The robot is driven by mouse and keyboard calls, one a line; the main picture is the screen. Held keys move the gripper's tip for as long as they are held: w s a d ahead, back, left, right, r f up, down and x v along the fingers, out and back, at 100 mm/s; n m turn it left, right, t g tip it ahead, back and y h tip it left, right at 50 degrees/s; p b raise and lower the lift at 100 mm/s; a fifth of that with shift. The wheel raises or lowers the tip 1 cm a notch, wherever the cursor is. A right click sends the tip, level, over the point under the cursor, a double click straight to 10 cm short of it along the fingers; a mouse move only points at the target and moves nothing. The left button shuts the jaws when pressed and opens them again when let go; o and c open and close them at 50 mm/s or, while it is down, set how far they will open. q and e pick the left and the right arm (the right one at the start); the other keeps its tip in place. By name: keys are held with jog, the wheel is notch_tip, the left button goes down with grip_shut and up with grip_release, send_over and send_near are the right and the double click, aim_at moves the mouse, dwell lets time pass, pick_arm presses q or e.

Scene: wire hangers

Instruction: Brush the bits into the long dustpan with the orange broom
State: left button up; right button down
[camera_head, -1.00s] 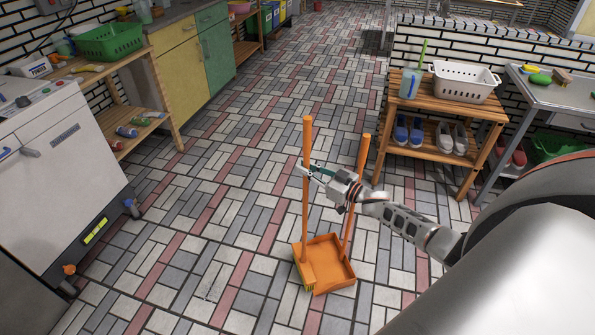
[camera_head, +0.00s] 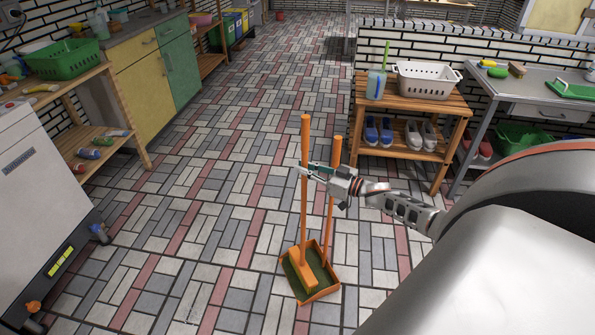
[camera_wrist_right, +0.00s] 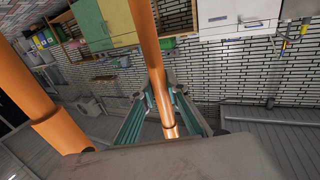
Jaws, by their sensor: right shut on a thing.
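The orange broom (camera_head: 304,205) stands almost upright, its head low over the long dustpan. The orange dustpan (camera_head: 318,295) is on the floor, its tall handle (camera_head: 333,190) rising right of the broom. Its inside looks dark green-brown; I cannot tell whether that is bits. No separate bits are clear on the floor. My right gripper (camera_head: 314,170) is shut on the upper broom handle. In the right wrist view its fingers (camera_wrist_right: 168,110) close around an orange pole (camera_wrist_right: 146,45); a second orange pole (camera_wrist_right: 50,115) is at the left. My left gripper is not in view.
A wooden shoe rack (camera_head: 412,102) with a white basket (camera_head: 425,80) stands behind on the right, beside a grey table (camera_head: 540,92). A white machine (camera_head: 35,175) and wooden shelf (camera_head: 110,145) are left. The tiled floor between is open.

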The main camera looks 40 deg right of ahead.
aim_at(305, 153)
notch_tip(305, 153, up, 2)
jog(key=shift+w+r+p, duration=0.15)
jog(key=shift+r+p, duration=0.05)
jog(key=shift+p, duration=0.5)
jog(key=shift+r, duration=0.35)
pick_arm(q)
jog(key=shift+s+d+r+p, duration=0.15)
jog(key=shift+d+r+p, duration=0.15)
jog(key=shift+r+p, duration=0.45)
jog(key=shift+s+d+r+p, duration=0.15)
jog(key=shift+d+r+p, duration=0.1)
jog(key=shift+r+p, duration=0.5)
pick_arm(e)
jog(key=shift+r, duration=1.45)
